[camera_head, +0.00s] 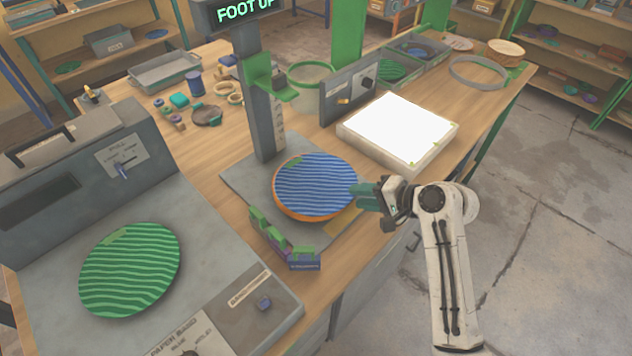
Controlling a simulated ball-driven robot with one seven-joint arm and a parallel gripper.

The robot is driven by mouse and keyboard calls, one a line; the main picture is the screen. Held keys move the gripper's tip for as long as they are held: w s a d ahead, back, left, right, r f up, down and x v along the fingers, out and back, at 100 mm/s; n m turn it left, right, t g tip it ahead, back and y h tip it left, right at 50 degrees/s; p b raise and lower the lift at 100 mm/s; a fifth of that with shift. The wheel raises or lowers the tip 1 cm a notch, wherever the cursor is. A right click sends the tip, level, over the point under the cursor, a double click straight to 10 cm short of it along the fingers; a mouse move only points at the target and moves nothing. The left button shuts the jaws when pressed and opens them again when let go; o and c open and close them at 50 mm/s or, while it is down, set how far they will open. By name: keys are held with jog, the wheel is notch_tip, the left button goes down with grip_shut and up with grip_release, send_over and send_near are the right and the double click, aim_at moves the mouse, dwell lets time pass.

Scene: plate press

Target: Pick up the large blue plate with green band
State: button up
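A large round blue plate (314,184) with pale wavy stripes lies on the grey base of the press, below the press column. Its rim shows orange, and a small green patch (294,161) sits at its upper left; I see no full green band around it. My gripper (364,196), with teal fingers, is at the plate's right edge. The fingertips meet or overlap the rim in this view. Whether they are closed on it or just beside it cannot be told.
The press column (262,100) stands behind the plate. Small green and purple blocks (283,243) sit in front of it. A green striped plate (130,270) lies on the grey machine at left. A white lit panel (402,128) is at the back right of the plate.

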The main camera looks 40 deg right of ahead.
jog(key=shift+x, duration=0.85)
grip_shut()
